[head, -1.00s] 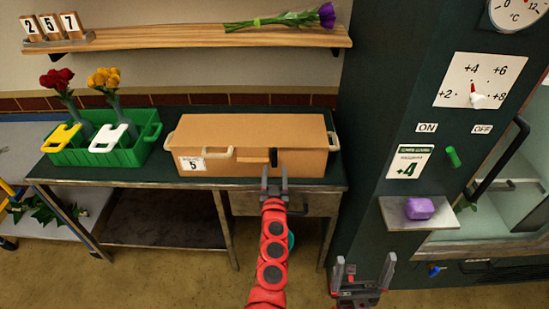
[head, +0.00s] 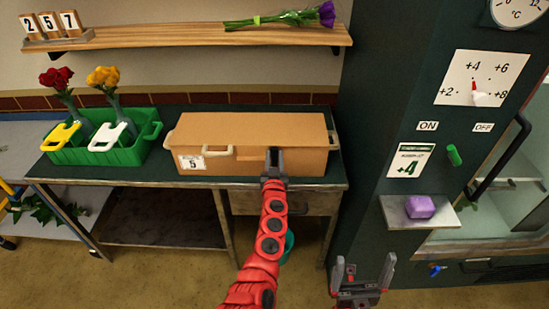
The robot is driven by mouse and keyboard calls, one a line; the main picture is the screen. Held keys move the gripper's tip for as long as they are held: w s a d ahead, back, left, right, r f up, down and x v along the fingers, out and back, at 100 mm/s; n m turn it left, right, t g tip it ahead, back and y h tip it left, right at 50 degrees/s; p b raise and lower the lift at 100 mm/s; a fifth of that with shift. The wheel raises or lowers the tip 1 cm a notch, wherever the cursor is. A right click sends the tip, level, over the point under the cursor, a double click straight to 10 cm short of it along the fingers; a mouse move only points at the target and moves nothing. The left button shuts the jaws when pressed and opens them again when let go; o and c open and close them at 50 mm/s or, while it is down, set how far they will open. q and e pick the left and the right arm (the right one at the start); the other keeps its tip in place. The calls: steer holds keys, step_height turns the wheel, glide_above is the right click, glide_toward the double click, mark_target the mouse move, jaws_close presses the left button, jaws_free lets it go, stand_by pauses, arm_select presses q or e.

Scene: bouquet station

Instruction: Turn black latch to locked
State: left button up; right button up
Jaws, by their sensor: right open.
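The tan box (head: 235,132) with its lid down stands on the dark green bench top, with a cream handle at each end and another at its front. My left gripper (head: 274,160), on the red arm, is at the box front, where the black latch is. Its fingers line up one behind the other from here, so their gap does not show. The latch is mostly or wholly hidden behind them, and its position cannot be read. My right gripper (head: 362,272) is open and empty, low in front of the bench's right end.
A green crate (head: 95,155) with red and yellow flowers stands left of the box. A wooden shelf (head: 180,40) with a purple flower (head: 326,14) hangs above. A dark green cabinet with a purple block (head: 420,206) on its ledge is at the right.

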arm_select(q)
jaws_close()
steer(key=shift+n, duration=0.4)
steer(key=n, duration=0.2)
steer(key=shift+a+f+n, duration=0.1)
steer(key=shift+a+n, duration=0.15)
steer(key=shift+n, duration=0.05)
steer(key=shift+a+f+n+b, duration=0.15)
steer(key=shift+n+b, duration=0.3)
steer(key=shift+n, duration=1.35)
steer(key=shift+o, duration=2.1)
jaws_free()
